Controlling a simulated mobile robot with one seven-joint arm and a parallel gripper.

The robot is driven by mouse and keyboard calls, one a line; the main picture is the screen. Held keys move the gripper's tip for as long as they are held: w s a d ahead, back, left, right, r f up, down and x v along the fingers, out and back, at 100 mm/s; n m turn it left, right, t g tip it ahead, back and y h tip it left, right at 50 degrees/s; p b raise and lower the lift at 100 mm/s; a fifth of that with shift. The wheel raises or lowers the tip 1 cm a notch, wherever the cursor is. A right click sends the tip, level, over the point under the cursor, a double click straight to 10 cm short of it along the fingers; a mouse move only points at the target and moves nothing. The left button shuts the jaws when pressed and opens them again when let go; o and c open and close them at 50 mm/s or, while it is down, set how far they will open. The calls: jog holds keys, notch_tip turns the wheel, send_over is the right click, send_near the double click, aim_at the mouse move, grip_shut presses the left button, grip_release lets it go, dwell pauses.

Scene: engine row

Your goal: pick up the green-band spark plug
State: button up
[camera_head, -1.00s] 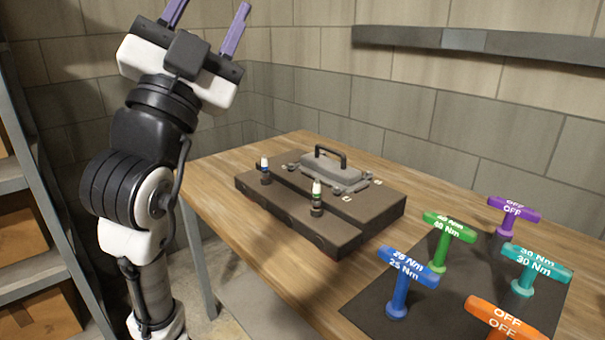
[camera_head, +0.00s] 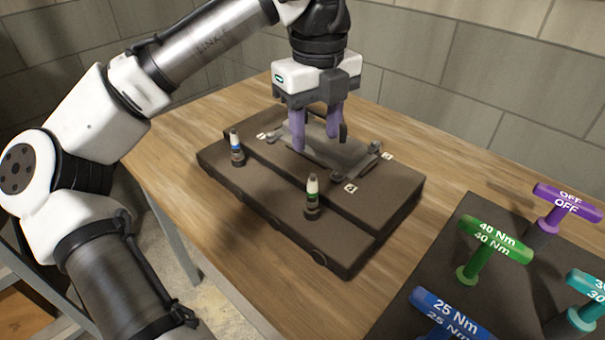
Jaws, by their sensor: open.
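The green-band spark plug (camera_head: 312,193) stands upright on the front step of the dark engine block (camera_head: 250,197), white on top with a green band and a dark base. A second plug with a blue band (camera_head: 237,150) stands upright to its left on the same step. My gripper (camera_head: 316,142) points down with its purple fingers apart and nothing between them. In the picture it is above and behind the green-band plug, over the block's grey cover (camera_head: 345,155), which it partly hides. I cannot tell its exact height.
The block sits on a wooden table (camera_head: 160,150). At the right, a dark mat (camera_head: 440,250) holds T-handled tools, including a green one (camera_head: 495,240), a blue one (camera_head: 450,312) and a purple one (camera_head: 567,200). A block wall is behind.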

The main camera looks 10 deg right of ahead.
send_over(312, 198)
jog(key=f, duration=0.8)
jog(key=shift+w+d+f, duration=0.1)
jog(key=shift+w+d, duration=0.05)
jog(key=shift+w, duration=0.05)
jog(key=shift+w+f+p, duration=0.2)
jog(key=shift+f+p, duration=0.7)
jog(key=shift+f, duration=1.8)
jog(key=shift+c, duration=0.3)
grip_shut()
